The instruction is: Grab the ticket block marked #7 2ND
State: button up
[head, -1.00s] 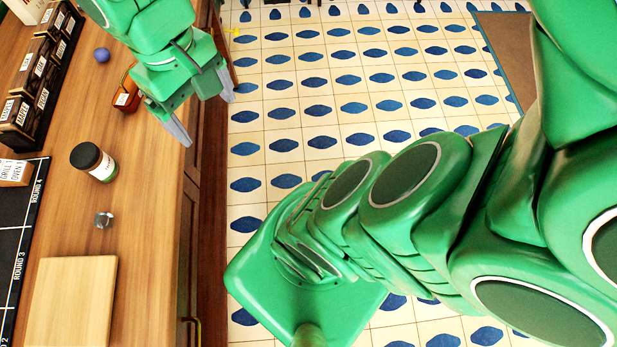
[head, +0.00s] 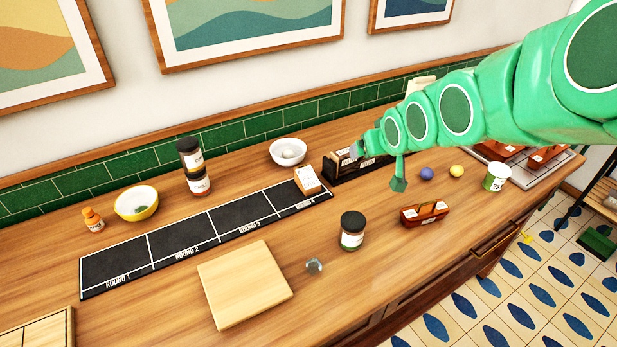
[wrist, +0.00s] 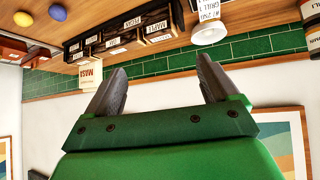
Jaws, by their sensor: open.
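A small wooden ticket block (head: 307,181) with a white printed ticket stands at the Round 4 end of the black mat (head: 210,235). Its print is too small to read in the head view. In the upside-down wrist view a ticket block (wrist: 207,10) shows at the top edge, with lettering that seems to include GRILL 1; I cannot read its number surely. My gripper (wrist: 160,84) is open and empty, both grey fingers apart. In the head view its grey tip (head: 355,152) is above the dark rack, to the right of the block and apart from it.
A black-lidded jar (head: 352,231), glass piece (head: 314,266) and cutting board (head: 243,284) are in front. A red-brown holder (head: 425,213) sits farther right.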

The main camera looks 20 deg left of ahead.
jog(key=w+a+r+n+t+y, duration=0.1)
jog(key=w+a+y, duration=0.2)
jog(key=a, duration=0.4)
jog(key=w+a+n+t+y, duration=0.1)
jog(key=w+a+y, duration=0.15)
jog(key=a, duration=0.45)
send_near(303, 168)
jog(key=shift+w+a+f, duration=0.55)
jog(key=shift+w+f, duration=0.15)
jog(key=shift+w, duration=0.15)
jog(key=shift+x, duration=3.85)
jog(key=shift+a+r, duration=0.1)
jog(key=shift+a, duration=0.1)
jog(key=c, duration=1.1)
jog(key=shift+r, duration=0.1)
